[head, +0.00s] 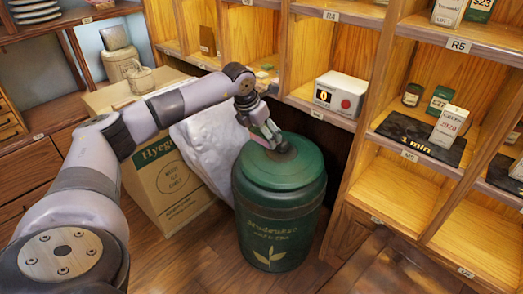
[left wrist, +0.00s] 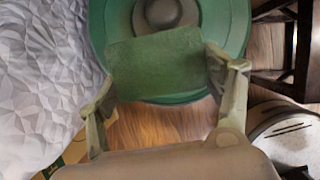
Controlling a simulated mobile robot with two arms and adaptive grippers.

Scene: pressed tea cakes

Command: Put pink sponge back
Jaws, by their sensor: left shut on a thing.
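My left gripper (head: 264,130) is just above the lid of the dark green canister (head: 280,215), beside the lid's knob. In the left wrist view, my left gripper (left wrist: 165,75) is shut on a flat green sponge-like block (left wrist: 157,64), with one finger at each side. The block looks green, not pink. The canister's round green lid (left wrist: 105,35) lies behind the block in that view; I cannot tell whether they touch. I make out no pink sponge in either view. My right gripper is not in view.
A wooden shelf unit (head: 375,110) stands behind and right, holding a box with a red button (head: 340,95) and a black mat (head: 418,139). A cardboard box (head: 165,185) and a white crumpled sack (head: 205,140) stand left of the canister. The front floor is clear.

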